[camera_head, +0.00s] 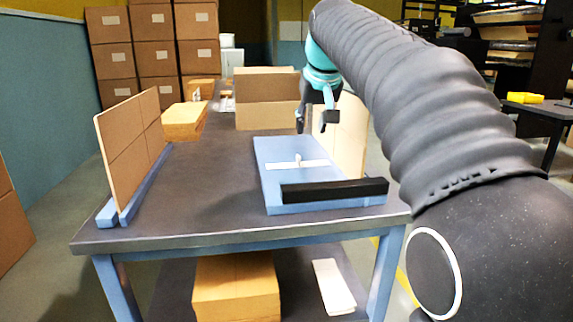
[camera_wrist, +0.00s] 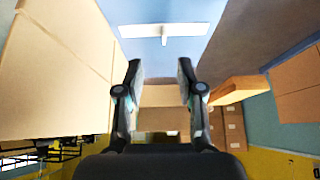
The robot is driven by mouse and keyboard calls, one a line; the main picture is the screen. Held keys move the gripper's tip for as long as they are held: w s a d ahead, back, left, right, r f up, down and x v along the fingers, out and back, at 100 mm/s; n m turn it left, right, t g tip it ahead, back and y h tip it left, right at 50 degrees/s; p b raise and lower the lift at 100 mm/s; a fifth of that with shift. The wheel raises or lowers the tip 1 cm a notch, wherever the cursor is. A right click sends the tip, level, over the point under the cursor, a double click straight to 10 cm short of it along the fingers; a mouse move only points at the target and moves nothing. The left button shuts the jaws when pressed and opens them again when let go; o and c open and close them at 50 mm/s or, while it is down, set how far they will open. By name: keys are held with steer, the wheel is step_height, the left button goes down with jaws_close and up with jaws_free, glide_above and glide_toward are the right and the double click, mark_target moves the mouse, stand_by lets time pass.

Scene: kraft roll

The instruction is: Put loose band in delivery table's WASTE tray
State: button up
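My gripper (camera_head: 316,120) hangs above the back right part of the dark table. In the wrist view my gripper (camera_wrist: 160,72) has its two fingers apart, with nothing visible between them. A blue board (camera_head: 277,189) lies on the table below and in front of it. A white strip (camera_head: 285,165) with a short upright piece lies across the board; it also shows in the wrist view (camera_wrist: 190,30), apart from the fingers. I cannot tell whether this strip is the loose band. No tray marked WASTE can be made out.
A black bar (camera_head: 335,190) lies along the board's front end. A tan panel (camera_head: 130,150) stands upright at the left table edge. An open carton (camera_head: 266,114) and a cardboard stack (camera_head: 184,122) are at the back. The table's left middle (camera_head: 205,190) is clear.

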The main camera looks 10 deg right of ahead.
steer(key=w, duration=0.2)
steer(key=b, duration=0.1)
glide_above(298, 156)
steer(key=s, duration=0.3)
steer(key=f, duration=0.4)
steer(key=d+f, duration=0.1)
steer(key=f, duration=0.1)
steer(key=shift+f, duration=0.15)
steer(key=x, duration=0.2)
steer(key=a+b+x, duration=0.1)
steer(key=x, duration=0.1)
steer(key=shift+f, duration=0.15)
steer(key=shift+w+f, duration=0.3)
steer(key=shift+f, duration=0.15)
jaws_close()
